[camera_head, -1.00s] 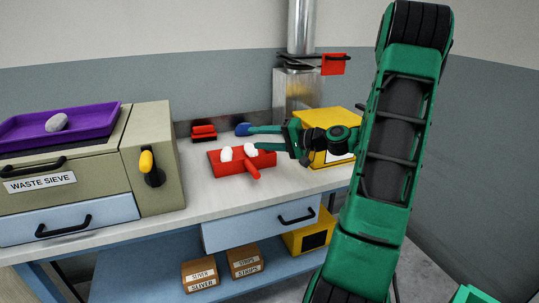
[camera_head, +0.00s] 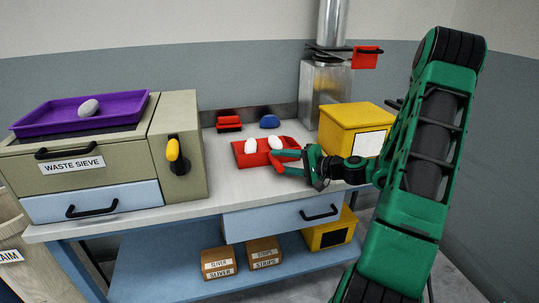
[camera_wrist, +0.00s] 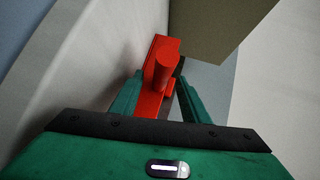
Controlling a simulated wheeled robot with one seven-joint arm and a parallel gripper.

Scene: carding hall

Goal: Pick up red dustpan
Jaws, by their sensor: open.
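The red dustpan (camera_head: 242,160) lies on the grey-white bench top, with two white lumps (camera_head: 250,145) on it. My gripper (camera_head: 277,162) is open at the dustpan's front right, where its handle is, and its fingers hide most of that handle. In the wrist view the dustpan (camera_wrist: 149,103) shows between and beyond the two green fingers, its round handle (camera_wrist: 167,63) pointing towards the camera. I cannot tell whether a finger touches it.
A yellow box (camera_head: 340,120) stands close to the right of my gripper. A red block-like item (camera_head: 229,124) and a blue item (camera_head: 269,122) lie behind the dustpan. The waste sieve (camera_head: 110,150), with a purple tray (camera_head: 55,118) on top, stands at left.

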